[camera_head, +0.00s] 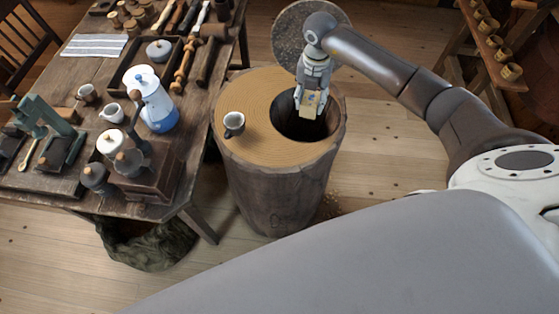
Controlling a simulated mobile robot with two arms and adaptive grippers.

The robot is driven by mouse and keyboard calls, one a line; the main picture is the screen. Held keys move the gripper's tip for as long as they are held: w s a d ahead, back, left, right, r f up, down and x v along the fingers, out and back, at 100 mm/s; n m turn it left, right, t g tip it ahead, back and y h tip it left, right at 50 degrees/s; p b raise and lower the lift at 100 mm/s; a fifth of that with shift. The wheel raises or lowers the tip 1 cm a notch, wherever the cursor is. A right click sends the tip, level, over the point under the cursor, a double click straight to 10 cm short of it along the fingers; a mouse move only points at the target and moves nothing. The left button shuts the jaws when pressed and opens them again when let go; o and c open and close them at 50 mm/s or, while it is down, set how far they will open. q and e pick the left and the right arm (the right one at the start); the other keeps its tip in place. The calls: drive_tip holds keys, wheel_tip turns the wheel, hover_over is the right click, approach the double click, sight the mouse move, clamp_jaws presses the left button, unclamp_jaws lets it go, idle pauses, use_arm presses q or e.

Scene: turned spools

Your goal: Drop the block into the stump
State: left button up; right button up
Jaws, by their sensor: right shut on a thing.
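The stump (258,92) stands upright on the floor near the middle of the head view. It has a wide dark hole (288,124) in the right part of its top. My right gripper (309,106) reaches in from the right and is over the hole. It is shut on a small tan block (310,103), partly hidden by the fingers. I cannot tell how high the block is above the hole's rim. My left gripper is not in view.
A wooden table (85,75) at the left holds a blue and white pot (157,105), tools and a grinder. A round grey disc (290,35) is behind the stump. Bare floor (385,140) shows at the right.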

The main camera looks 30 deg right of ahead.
wheel_tip(320, 180, down, 5)
drive_tip(key=b, duration=0.3)
drive_tip(key=shift+f, duration=0.15)
drive_tip(key=o, duration=1.1)
drive_tip(key=shift+o, duration=0.2)
wheel_tip(320, 180, up, 12)
drive_tip(key=shift+r, duration=0.1)
